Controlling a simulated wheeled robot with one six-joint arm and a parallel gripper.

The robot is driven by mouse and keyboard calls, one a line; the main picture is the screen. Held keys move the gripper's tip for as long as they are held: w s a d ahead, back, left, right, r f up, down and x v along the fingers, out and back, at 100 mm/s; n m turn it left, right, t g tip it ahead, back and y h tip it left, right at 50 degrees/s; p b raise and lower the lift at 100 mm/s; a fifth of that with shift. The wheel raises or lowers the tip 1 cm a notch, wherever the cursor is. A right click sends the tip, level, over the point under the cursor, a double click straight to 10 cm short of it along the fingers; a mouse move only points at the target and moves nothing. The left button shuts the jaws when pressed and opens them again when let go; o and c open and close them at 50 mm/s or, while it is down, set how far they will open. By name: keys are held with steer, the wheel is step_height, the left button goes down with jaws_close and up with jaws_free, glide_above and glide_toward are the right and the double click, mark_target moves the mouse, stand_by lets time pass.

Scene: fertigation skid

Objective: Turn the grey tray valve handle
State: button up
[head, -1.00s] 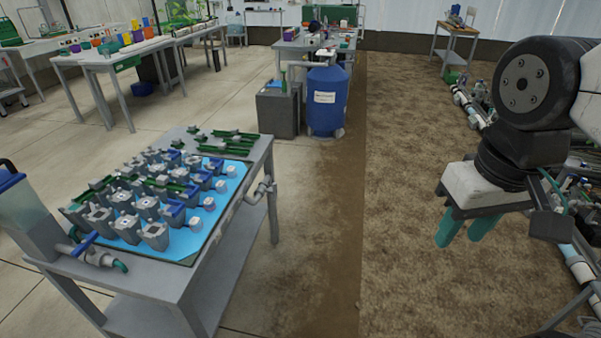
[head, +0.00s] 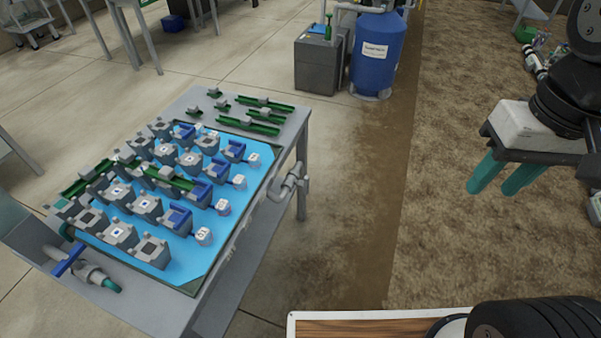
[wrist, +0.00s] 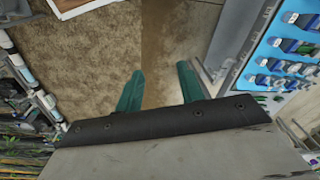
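A grey table holds a blue tray (head: 225,225) set with several rows of grey and blue blocks. A grey valve fitting (head: 289,184) sticks out from the tray table's right side, near the far right leg; its handle is too small to make out clearly. A second valve with a blue handle (head: 69,260) is at the near left corner, by a clear tank. My gripper (head: 497,176) hangs over the brown ground, well to the right of the table, and is empty. In the wrist view its two green fingers (wrist: 160,88) stand apart.
A blue barrel (head: 377,52) and a grey box (head: 320,62) stand behind the table. Green rails (head: 263,112) lie on the table's far end. Pipework (wrist: 32,75) shows at the left of the wrist view. The floor between table and gripper is clear.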

mark_target(308, 182)
steer(key=w+a+f+m+g+y, duration=0.35)
steer(key=w+a+f+y, duration=0.25)
steer(key=w+a, duration=0.3)
steer(key=w+a+f+m+g+y, duration=0.2)
steer(key=w+a+f+m+y, duration=0.35)
steer(key=w, duration=0.65)
steer(key=w+a+f+m+t+y, duration=0.15)
steer(key=w+f+m+t, duration=0.25)
steer(key=f, duration=0.6)
steer(key=w+a+f+m+t+y, duration=0.1)
steer(key=w+f+m+t+y, duration=0.3)
steer(key=f, duration=0.6)
steer(key=w+a+f+m+t+h, duration=0.1)
steer(key=w+f+m+t, duration=0.3)
steer(key=f, duration=0.6)
steer(key=shift+m+g, duration=0.4)
steer(key=shift+g, duration=0.15)
steer(key=x, duration=0.6)
steer(key=shift+s+a, duration=0.25)
steer(key=shift+s, duration=0.1)
steer(key=shift+c, duration=0.4)
jaws_close()
